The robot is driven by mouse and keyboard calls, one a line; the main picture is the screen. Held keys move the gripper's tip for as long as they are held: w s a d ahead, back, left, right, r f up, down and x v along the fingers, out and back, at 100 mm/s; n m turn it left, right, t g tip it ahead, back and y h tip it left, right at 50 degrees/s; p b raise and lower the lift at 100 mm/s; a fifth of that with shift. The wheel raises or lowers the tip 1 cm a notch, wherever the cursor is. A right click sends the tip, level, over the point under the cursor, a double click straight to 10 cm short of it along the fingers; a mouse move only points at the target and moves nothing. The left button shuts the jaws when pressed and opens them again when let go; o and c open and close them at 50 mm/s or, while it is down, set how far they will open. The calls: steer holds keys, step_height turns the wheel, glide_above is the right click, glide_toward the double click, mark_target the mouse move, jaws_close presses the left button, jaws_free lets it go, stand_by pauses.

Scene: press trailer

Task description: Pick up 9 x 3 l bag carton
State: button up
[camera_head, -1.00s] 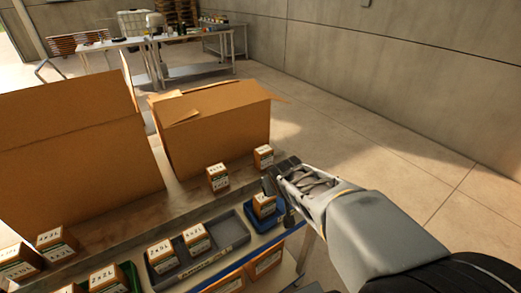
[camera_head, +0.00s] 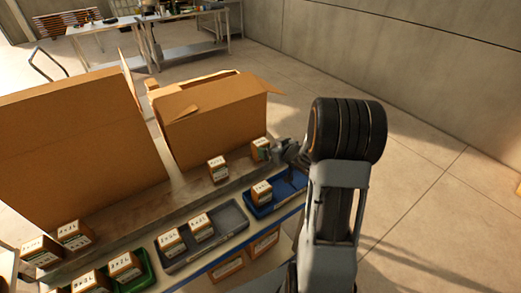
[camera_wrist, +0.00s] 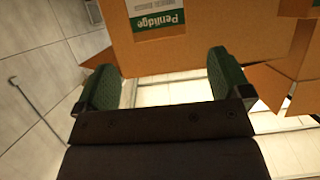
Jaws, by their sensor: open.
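Small brown cartons with white top labels stand on the bench; their print is too small to tell which reads 9 x 3 l. One carton (camera_head: 260,150) is on the raised back ledge at the right, right beside my gripper (camera_head: 287,152). Another carton (camera_head: 217,169) stands to its left on the ledge. In the wrist view, a brown carton (camera_wrist: 205,50) with a green-and-white Penlidge label is close ahead of my gripper (camera_wrist: 162,88). The two green-padded fingers are apart with nothing clearly held between them.
A blue tray (camera_head: 291,197) holds one carton (camera_head: 261,193); a grey tray (camera_head: 234,217) holds two. A green tray (camera_head: 148,265) and more cartons are at left. Large open boxes (camera_head: 215,120) stand behind the ledge. Open floor (camera_head: 440,130) lies to the right.

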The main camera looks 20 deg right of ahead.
mark_target(262, 143)
steer(key=shift+p+x, duration=0.95)
steer(key=shift+x, duration=3.1)
steer(key=shift+a, duration=0.1)
steer(key=c, duration=1)
steer(key=shift+c, duration=0.4)
